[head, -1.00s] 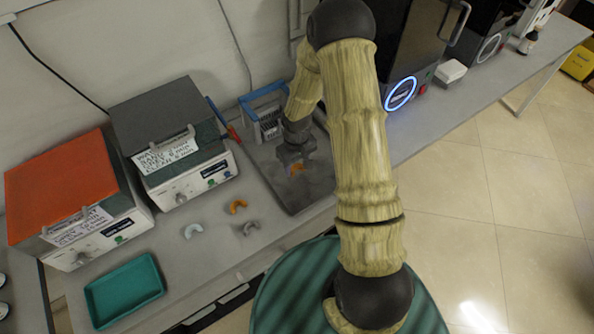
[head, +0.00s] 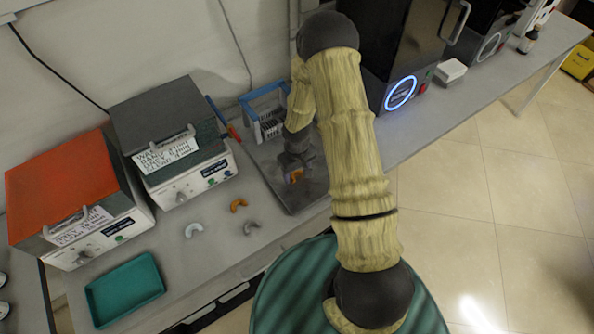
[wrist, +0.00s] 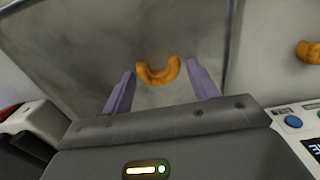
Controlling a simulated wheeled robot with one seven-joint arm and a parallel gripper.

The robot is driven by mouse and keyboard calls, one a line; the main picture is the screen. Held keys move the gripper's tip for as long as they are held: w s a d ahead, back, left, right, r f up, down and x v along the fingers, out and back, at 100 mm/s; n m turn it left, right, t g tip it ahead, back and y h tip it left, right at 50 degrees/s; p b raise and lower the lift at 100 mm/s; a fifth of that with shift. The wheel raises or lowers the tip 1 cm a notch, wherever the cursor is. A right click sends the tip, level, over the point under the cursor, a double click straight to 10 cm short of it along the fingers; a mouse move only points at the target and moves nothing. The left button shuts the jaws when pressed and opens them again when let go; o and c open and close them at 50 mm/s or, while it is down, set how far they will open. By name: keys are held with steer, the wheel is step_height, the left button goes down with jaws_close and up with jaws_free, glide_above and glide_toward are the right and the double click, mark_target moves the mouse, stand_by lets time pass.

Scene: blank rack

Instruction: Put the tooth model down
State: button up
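An orange, arch-shaped tooth model (head: 295,176) is at my gripper, over the grey metal tray (head: 312,192). In the wrist view the tooth model (wrist: 158,71) shows between and just beyond the two fingertips. My gripper (head: 296,172) is low over the tray; in the wrist view its fingers (wrist: 160,84) stand apart, with a gap on each side of the model. The model appears to lie on the tray (wrist: 205,30), though contact is hard to confirm. My gripper partly hides the model in the head view.
An orange arch (head: 238,205), a white arch (head: 193,230) and a grey arch (head: 251,227) lie on the bench left of the tray. A blue-handled rack (head: 268,122) stands at the tray's back. Two lidded boxes and a teal tray (head: 124,290) are further left.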

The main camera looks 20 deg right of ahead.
steer(key=shift+o, duration=0.7)
steer(key=shift+r, duration=0.2)
step_height(320, 180, up, 12)
steer(key=b, duration=0.1)
stand_by(0.4)
